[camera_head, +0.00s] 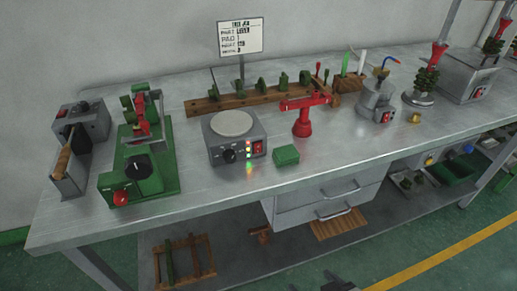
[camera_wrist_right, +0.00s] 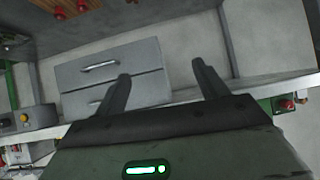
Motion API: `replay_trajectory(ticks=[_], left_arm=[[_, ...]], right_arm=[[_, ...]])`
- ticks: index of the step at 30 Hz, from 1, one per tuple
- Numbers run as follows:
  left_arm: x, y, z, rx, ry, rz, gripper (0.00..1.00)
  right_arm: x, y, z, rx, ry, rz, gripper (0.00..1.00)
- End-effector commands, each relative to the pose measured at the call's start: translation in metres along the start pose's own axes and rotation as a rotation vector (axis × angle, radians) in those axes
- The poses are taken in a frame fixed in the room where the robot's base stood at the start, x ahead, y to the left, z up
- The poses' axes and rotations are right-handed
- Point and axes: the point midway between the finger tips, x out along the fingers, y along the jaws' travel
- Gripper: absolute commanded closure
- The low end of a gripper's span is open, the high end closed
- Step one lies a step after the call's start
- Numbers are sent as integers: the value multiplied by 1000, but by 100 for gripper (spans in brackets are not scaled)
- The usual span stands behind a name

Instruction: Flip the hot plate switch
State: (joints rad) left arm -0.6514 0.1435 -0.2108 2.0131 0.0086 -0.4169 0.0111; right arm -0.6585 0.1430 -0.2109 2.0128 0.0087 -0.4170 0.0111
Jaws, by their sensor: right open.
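The hot plate (camera_head: 222,149) is a grey box with a pale round top, standing on the bench left of centre in the head view. Its front has a black knob (camera_head: 230,156), a column of small lit lamps and a red rocker switch (camera_head: 257,147) at the right. My right gripper (camera_head: 340,284) barely shows as dark tips at the bottom edge, well below and in front of the bench, apart from the hot plate. In the right wrist view my right gripper (camera_wrist_right: 161,70) has its fingers wide apart with nothing between them. My left gripper is not in view.
A green block (camera_head: 286,155) lies right of the hot plate, with a red stand (camera_head: 302,122) behind it. A green machine (camera_head: 139,170) stands to the left. Drawers (camera_head: 328,196) hang below the bench edge; they also show in the wrist view (camera_wrist_right: 112,70).

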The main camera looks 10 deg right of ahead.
Motion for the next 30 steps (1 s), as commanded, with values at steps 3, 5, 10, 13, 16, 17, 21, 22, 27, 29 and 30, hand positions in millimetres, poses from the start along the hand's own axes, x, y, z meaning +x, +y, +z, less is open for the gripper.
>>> replay_trajectory(ticks=[3,5,10,13,16,17,21,22,27,29,30], left_arm=[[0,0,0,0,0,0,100],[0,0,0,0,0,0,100],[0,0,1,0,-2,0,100],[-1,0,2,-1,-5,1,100],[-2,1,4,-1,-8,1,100],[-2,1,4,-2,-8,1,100],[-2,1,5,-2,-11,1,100],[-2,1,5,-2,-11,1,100],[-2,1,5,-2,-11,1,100],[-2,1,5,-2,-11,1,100],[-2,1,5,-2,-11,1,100]], right_arm=[[0,0,0,0,0,0,45],[0,0,0,0,0,0,61],[0,0,0,0,0,0,100],[0,0,0,0,0,0,100],[0,0,0,0,0,0,100],[0,0,0,0,0,0,100],[0,0,0,0,0,0,100],[0,0,0,0,0,0,100],[0,0,0,0,0,0,100],[0,0,0,0,0,0,100],[0,0,0,0,0,0,100]])
